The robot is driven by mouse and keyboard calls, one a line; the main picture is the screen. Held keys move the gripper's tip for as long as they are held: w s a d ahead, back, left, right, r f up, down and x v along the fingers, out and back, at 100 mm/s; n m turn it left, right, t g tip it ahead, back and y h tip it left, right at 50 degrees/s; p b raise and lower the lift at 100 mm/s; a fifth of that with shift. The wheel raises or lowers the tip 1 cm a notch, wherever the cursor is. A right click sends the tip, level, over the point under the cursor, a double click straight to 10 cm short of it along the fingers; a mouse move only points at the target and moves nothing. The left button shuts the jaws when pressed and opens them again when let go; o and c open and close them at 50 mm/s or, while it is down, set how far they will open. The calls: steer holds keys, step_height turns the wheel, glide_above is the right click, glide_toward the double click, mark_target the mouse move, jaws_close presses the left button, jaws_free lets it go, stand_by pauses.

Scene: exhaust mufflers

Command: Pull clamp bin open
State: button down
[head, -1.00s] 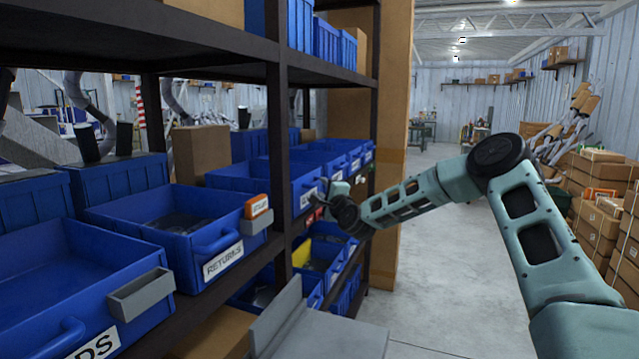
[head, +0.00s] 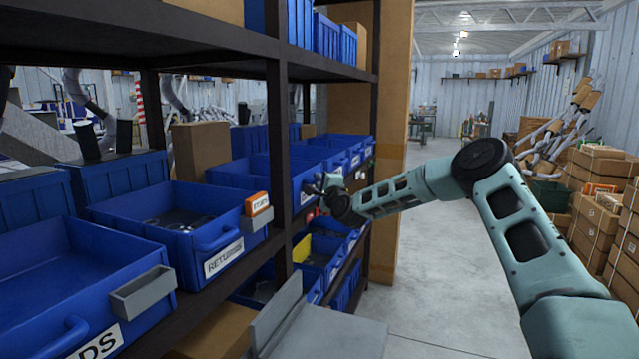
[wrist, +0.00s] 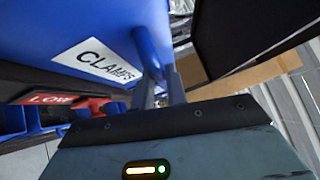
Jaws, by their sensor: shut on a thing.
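The clamp bin is the blue bin (wrist: 85,22) with a white CLAMPS label (wrist: 106,61) in the wrist view. Its blue handle (wrist: 146,48) stands out from the front face. My gripper (wrist: 162,82) is shut on this handle, with a finger on each side of it. In the head view my gripper (head: 324,188) is at the front of a blue bin (head: 299,180) just past the dark shelf post. The post hides part of that bin, and its contents are not visible.
A RETURNS bin (head: 180,228) and another blue bin (head: 70,265) stand nearer on the left. A red LOW tag (wrist: 50,98) hangs below the clamp bin. Dark shelf posts (head: 278,130) stand close to my arm. The aisle floor (head: 430,290) to the right is clear.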

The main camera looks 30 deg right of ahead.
steer(key=s+d+b, duration=0.3)
steer(key=s+d, duration=1.1)
steer(key=s, duration=0.4)
steer(key=shift+s+d, duration=0.15)
steer(key=shift+s, duration=0.05)
steer(key=shift+f, duration=0.1)
steer(key=c, duration=1.4)
jaws_free()
steer(key=s+a+f+b, duration=0.1)
steer(key=s+a+f, duration=0.1)
steer(key=s, duration=1.5)
steer(key=shift+a+f+b, duration=0.15)
steer(key=shift+b, duration=0.15)
